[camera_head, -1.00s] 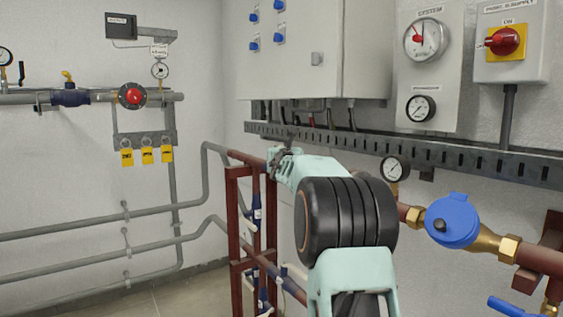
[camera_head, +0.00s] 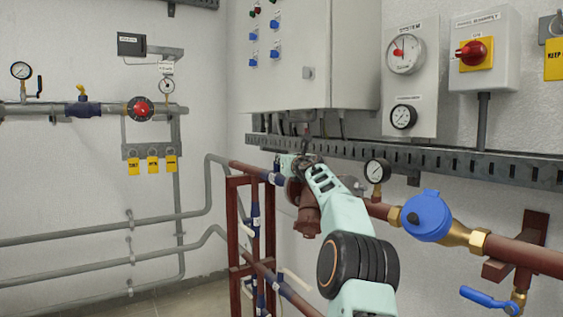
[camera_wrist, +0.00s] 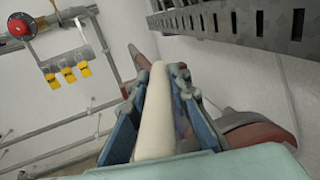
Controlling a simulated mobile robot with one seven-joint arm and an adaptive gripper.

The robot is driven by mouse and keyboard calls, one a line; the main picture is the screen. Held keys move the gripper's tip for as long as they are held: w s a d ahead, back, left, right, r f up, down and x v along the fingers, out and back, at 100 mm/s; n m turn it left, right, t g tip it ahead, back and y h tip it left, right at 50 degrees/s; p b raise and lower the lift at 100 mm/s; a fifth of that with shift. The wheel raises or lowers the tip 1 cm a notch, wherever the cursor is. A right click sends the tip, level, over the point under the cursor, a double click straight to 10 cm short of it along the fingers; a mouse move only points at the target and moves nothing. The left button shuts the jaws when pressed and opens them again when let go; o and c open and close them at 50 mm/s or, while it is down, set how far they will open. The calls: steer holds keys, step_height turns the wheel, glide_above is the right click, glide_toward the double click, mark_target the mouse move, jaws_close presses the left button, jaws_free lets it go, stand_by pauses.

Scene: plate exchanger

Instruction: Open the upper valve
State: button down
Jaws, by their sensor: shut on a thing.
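My gripper (camera_head: 286,162) is at the upper red-brown pipe beside the frame in the head view. In the wrist view its blue fingers (camera_wrist: 160,82) are shut on a cream-white lever handle (camera_wrist: 154,115), which lies lengthwise between them. The handle's far end points toward the pipe. A dark blue valve body (camera_head: 277,178) shows on the upper pipe just below my gripper; my arm hides part of this area. Lower white levers (camera_head: 296,277) show on the same frame.
A perforated cable tray (camera_head: 450,160) runs along the wall close above my gripper. A gauge (camera_head: 376,171) and a blue-capped meter (camera_head: 427,215) sit to the right. The red-brown frame (camera_head: 236,220) stands left. A brown fitting (camera_head: 307,221) is below my arm.

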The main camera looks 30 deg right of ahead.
steer(key=shift+s+d, duration=0.1)
steer(key=shift+d, duration=0.35)
stand_by(0.4)
steer(key=c, duration=1.8)
jaws_free()
steer(key=shift+y, duration=0.3)
steer(key=shift+o, duration=0.2)
steer(key=shift+a, duration=0.4)
